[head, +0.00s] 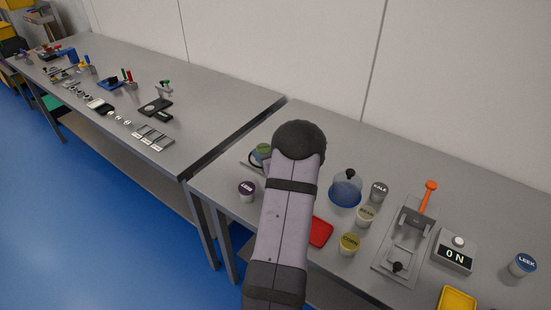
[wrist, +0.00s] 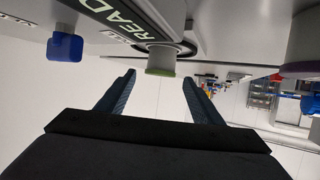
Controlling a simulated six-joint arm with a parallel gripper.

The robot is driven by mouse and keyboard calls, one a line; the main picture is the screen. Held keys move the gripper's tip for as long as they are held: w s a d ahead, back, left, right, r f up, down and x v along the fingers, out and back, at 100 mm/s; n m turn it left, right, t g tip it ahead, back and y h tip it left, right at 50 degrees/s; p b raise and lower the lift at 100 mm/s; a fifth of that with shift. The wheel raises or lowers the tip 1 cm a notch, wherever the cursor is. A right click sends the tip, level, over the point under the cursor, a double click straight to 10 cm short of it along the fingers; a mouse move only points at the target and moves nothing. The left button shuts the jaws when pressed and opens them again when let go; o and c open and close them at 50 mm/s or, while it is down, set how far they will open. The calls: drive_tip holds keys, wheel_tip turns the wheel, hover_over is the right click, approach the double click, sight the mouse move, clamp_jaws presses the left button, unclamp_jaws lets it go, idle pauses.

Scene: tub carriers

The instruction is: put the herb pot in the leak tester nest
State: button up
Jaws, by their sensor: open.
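A pot with a green lid, which I take to be the herb pot, shows in the head view (head: 263,149) just left of my arm. In the wrist view, which is upside down, the pot (wrist: 160,62) is upright within a dark ring (wrist: 150,48), apparently the leak tester nest. How deep it is seated I cannot tell. Beside the ring is a panel (wrist: 125,15) with letters starting READ. My gripper (wrist: 158,82) is open, its fingertips on either side of the pot with visible gaps. In the head view my arm hides the gripper and much of the tester.
A purple-lidded pot (head: 246,187) stands at the left. To the right are a blue dome (head: 346,184), several labelled pots, a red tray (head: 320,232), an orange-handled fixture (head: 412,215) and an ON box (head: 456,254). A blue block (wrist: 65,45) is near the panel.

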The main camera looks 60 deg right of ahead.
drive_tip(key=b+v, duration=0.1)
drive_tip(key=v, duration=0.5)
drive_tip(key=shift+s+r, duration=0.1)
drive_tip(key=shift+s, duration=0.1)
drive_tip(key=w+a+n+g+y, duration=0.1)
drive_tip(key=w+a+g, duration=0.2)
drive_tip(key=a, duration=0.8)
drive_tip(key=w+a+n+g+y, duration=0.15)
drive_tip(key=w+a, duration=0.25)
drive_tip(key=a, duration=0.7)
drive_tip(key=s+a+n+g+y, duration=0.1)
drive_tip(key=s+a+g, duration=0.1)
drive_tip(key=s+a, duration=0.3)
drive_tip(key=s+a+f+n+g+y, duration=0.1)
drive_tip(key=s+a, duration=0.5)
drive_tip(key=a, duration=0.6)
drive_tip(key=s+a+n+g+y, duration=0.1)
drive_tip(key=s+a+g, duration=0.3)
drive_tip(key=a, duration=0.5)
drive_tip(key=shift+s+f+y, duration=0.4)
drive_tip(key=shift+s+y, duration=0.25)
drive_tip(key=shift+s, duration=0.35)
